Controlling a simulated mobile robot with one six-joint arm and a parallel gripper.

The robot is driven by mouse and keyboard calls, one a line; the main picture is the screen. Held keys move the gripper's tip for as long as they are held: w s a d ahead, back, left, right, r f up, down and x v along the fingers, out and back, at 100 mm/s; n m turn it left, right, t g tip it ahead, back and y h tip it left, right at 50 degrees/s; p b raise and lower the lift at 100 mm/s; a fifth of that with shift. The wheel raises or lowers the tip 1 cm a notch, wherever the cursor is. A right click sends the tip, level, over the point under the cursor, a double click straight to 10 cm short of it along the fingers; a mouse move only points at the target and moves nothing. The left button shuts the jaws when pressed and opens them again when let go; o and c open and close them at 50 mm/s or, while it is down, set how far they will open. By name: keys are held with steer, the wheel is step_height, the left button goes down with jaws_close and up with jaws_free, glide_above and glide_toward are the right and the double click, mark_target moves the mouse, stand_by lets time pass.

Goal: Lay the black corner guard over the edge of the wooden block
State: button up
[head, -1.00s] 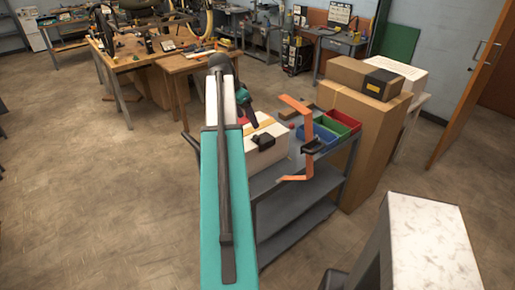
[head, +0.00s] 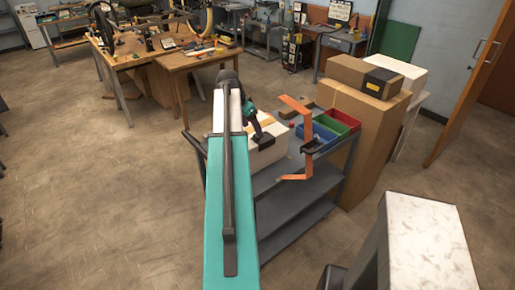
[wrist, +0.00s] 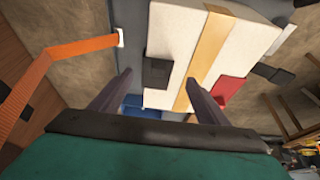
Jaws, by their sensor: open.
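A small black piece, which looks like the corner guard (wrist: 156,72), lies at the edge of a white box (wrist: 182,45) with a tan strip. It also shows on that box in the head view (head: 263,138). My gripper (wrist: 159,76) is open, with its two fingers pointing at the guard and the guard between the fingertips in the wrist view. I cannot tell whether they touch it. In the head view my gripper is above the box, partly overlapping the guard. A small brown block (head: 288,113) behind the box may be the wooden block; I cannot tell surely.
The box stands on a grey cart (head: 290,205) with red, blue and green bins (head: 335,120) at its right. An orange bent strip (head: 305,140) stands up beside the box. A tall cardboard box (head: 365,140) is right of the cart. Floor is free at left.

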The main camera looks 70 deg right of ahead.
mark_target(255, 135)
steer(key=shift+p+x, duration=1.05)
steer(key=shift+x, duration=0.35)
steer(key=shift+p+x, duration=0.35)
steer(key=shift+x, duration=0.85)
steer(key=shift+a, duration=0.15)
steer(key=c, duration=1)
